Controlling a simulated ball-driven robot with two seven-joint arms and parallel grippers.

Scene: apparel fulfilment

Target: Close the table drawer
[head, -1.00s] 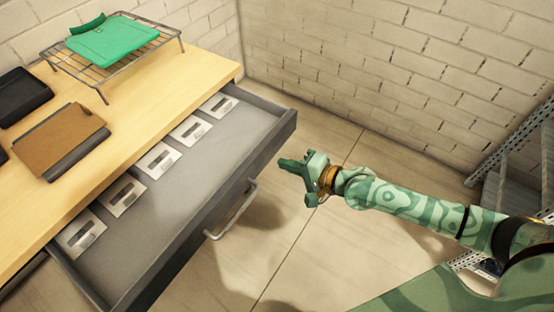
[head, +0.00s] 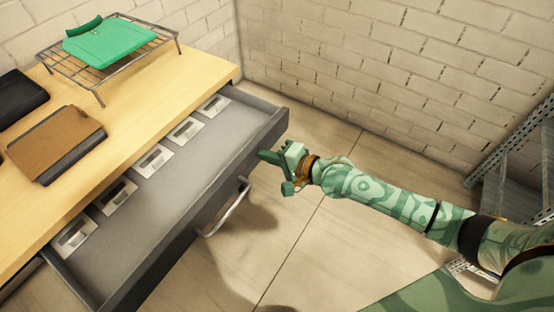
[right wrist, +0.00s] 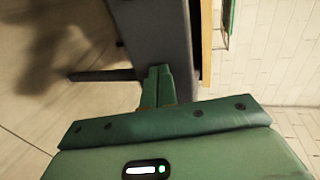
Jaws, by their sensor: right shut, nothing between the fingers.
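The table drawer (head: 150,213) is grey and stands pulled out from the wooden table (head: 136,140). Its front panel carries a pale bar handle (head: 228,212). Several white cards with dark slots lie in a row inside it. My right gripper (head: 268,157) is shut and empty, with its fingertips at the drawer front near the far right end; whether they touch is hard to tell. In the right wrist view the shut green fingers (right wrist: 158,85) reach the dark drawer front (right wrist: 160,40), beside the handle (right wrist: 100,75). My left gripper is not in view.
A wire rack (head: 120,62) with a folded green garment (head: 105,42) stands on the table. A brown and black folded item (head: 58,143) and a black tray (head: 18,98) lie nearer. A metal shelf (head: 510,170) is at right. Floor is clear before the drawer.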

